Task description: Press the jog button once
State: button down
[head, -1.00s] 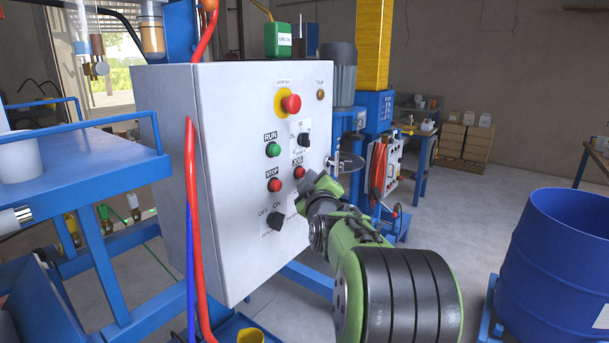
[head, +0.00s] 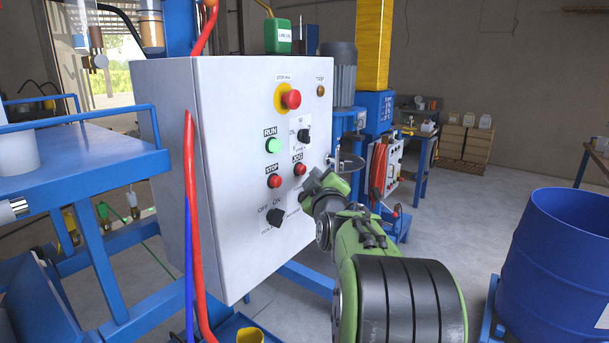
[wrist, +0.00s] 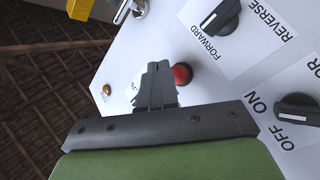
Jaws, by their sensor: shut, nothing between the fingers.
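The red JOG button (head: 299,169) sits on the front of the light grey control box, right of the red STOP button (head: 274,181). My gripper (head: 309,189) is just below and right of JOG in the head view, close to the panel. In the wrist view, the shut, empty fingers (wrist: 158,84) point at the panel beside a red button (wrist: 182,73), overlapping its left edge. Its label is hidden or unreadable there. I cannot tell whether the fingertips touch the panel or button.
The control box also carries the green RUN button (head: 273,145), the emergency stop (head: 291,99), a selector (head: 304,135) and the OFF/ON knob (head: 277,217). Red hose (head: 190,190) hangs along the box's left edge. A blue drum (head: 560,265) stands right; floor between is open.

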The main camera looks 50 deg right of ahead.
jog(key=s+b, duration=0.2)
jog(key=s, duration=0.1)
jog(key=s+b, duration=0.1)
jog(key=s, duration=0.1)
jog(key=shift+d, duration=0.25)
dwell(0.8)
